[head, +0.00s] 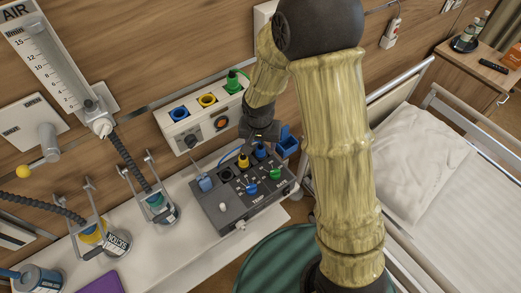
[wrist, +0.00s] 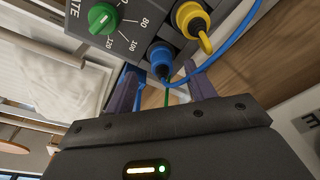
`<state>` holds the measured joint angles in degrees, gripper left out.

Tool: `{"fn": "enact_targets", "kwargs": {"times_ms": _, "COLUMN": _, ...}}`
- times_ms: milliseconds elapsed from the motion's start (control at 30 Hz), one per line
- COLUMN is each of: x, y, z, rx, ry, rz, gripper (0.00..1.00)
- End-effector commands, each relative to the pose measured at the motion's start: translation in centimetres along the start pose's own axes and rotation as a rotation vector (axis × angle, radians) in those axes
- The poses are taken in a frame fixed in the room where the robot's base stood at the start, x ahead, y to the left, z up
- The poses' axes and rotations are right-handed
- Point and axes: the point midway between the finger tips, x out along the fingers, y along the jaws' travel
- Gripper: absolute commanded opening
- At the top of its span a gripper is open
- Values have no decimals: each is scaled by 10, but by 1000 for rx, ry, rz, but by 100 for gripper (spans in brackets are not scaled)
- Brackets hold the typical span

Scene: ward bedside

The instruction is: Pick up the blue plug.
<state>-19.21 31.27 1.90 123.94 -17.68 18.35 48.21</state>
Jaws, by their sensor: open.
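The blue plug (wrist: 161,56) sits in a socket on the face of the grey device, with a blue cable leading away from it. In the wrist view my gripper (wrist: 159,78) is open, with one finger on each side just below the blue plug and nothing held between them. It also shows in the head view (head: 262,132), over the back edge of the device. There the blue plug (head: 260,151) stands close below it, beside a yellow plug (head: 243,161). Whether the fingers touch the plug cannot be told.
The grey device (head: 225,203) stands on a white shelf (head: 183,240) and carries a green knob (wrist: 102,18). A wall panel (head: 184,136) with coloured sockets and a green plug (head: 233,83) is close behind. The bed (head: 410,165) is at right.

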Motion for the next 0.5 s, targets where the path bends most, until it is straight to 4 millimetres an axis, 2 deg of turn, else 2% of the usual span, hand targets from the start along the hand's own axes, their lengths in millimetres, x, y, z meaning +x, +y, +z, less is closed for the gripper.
{"fn": "enact_targets", "kwargs": {"times_ms": 233, "x": 28, "y": -2, "z": -1, "rx": 0, "ry": -1, "rz": 1, "gripper": 55}}
{"fn": "enact_targets", "kwargs": {"times_ms": 500, "x": 33, "y": -3, "z": -2, "rx": 0, "ry": 1, "rz": -1, "gripper": 55}}
